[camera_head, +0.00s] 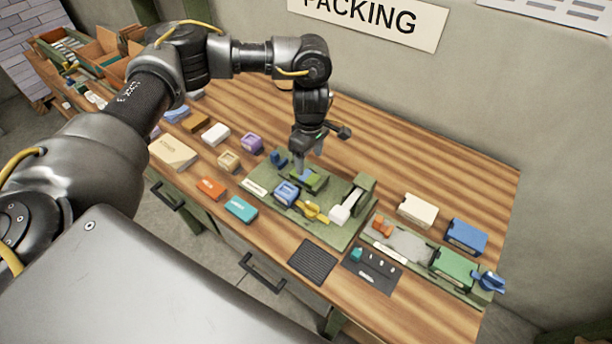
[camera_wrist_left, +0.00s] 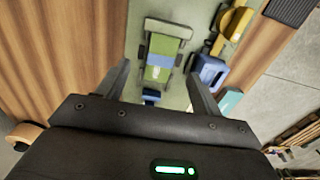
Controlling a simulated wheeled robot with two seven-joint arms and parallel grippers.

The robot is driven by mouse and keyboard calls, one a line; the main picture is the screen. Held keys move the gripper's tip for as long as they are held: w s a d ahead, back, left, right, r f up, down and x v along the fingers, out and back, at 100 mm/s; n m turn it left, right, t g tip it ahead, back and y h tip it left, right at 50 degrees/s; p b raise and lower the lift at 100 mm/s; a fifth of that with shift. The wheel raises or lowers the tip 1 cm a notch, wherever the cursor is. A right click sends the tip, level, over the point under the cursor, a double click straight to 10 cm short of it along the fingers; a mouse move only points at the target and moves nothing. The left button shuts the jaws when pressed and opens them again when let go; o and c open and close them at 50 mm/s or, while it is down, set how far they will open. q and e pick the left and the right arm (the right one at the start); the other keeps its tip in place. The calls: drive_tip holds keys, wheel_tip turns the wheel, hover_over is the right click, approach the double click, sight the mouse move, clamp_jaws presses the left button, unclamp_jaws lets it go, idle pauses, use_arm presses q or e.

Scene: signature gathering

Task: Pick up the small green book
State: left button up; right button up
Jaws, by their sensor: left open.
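A small bright green block with a blue part, which looks like the small green book (camera_wrist_left: 158,73), sits in a dark green holder on the green work board (camera_head: 334,237). It also shows in the head view (camera_head: 307,178), partly hidden by my gripper. My left gripper (camera_head: 308,163) points down right over this holder. In the left wrist view its two fingers (camera_wrist_left: 157,76) are spread, with the green block between them in the picture. Nothing is held. I cannot tell whether the fingers touch the block or how much height is left. My right gripper is not in view.
Beside the holder stand a blue device (camera_head: 286,193), a yellow piece (camera_head: 313,211) and a white-handled press (camera_head: 345,206). A second green fixture (camera_head: 408,243), a cream block (camera_head: 417,209) and a blue box (camera_head: 466,235) lie to the right. Several small coloured blocks lie left. The table's back is clear.

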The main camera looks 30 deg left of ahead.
sight(307, 176)
use_arm(q)
drive_tip(key=shift+f, duration=0.85)
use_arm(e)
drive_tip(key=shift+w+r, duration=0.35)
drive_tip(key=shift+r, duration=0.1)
use_arm(q)
drive_tip(key=f+p, duration=0.2)
drive_tip(key=f, duration=0.1)
drive_tip(key=f+p, duration=0.1)
drive_tip(key=shift+s+a+f, duration=0.15)
drive_tip(key=shift+a, duration=0.2)
drive_tip(key=shift+f, duration=0.5)
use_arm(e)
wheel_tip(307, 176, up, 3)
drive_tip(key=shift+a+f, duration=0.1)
use_arm(q)
drive_tip(key=shift+d, duration=0.1)
drive_tip(key=c, duration=1.1)
drive_tip(key=shift+o, duration=0.2)
